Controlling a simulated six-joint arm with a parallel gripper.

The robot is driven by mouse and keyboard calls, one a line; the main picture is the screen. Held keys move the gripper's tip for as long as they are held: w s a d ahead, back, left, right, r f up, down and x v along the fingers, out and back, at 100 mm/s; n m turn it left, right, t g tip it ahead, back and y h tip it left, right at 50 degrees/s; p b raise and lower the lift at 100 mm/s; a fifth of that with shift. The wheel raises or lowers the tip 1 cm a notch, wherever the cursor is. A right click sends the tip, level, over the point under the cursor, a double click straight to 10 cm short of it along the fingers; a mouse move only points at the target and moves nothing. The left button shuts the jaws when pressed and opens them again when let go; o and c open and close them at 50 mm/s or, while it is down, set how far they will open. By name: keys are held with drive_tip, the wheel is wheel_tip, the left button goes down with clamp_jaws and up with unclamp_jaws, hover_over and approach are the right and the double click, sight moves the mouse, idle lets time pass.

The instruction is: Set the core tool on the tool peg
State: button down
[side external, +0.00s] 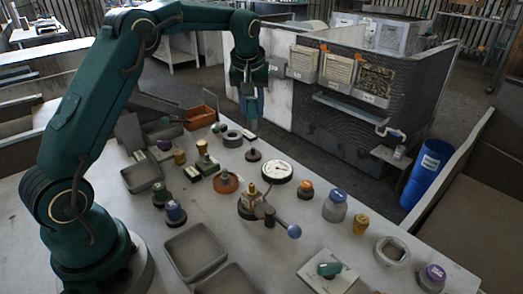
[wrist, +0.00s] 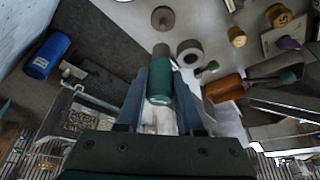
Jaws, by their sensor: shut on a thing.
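My gripper (side external: 251,100) is shut on a teal-green cylinder with a grey lower end, which I take to be the core tool (wrist: 159,87). In the wrist view the two blue fingers of my gripper (wrist: 160,92) stand on either side of it. It is held above the far part of the table, and is small and partly hidden by the fingers in the side view. A brown round base with a short peg, possibly the tool peg (side external: 253,155), stands below and apart from the tool. It shows at the top of the wrist view (wrist: 163,18).
A grey ring (side external: 232,139) stands left of the brown base, and a white dial gauge (side external: 277,172) stands to its right. An orange bin (side external: 201,117) lies at the back left. Several coloured-topped parts crowd the table. A blue barrel (side external: 427,172) stands off the table.

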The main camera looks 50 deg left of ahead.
sight(252, 128)
drive_tip(key=shift+f, duration=2.6)
drive_tip(key=shift+f, duration=1.5)
drive_tip(key=shift+c, duration=0.3)
unclamp_jaws()
drive_tip(key=shift+r, duration=0.1)
drive_tip(key=shift+r, duration=3.7)
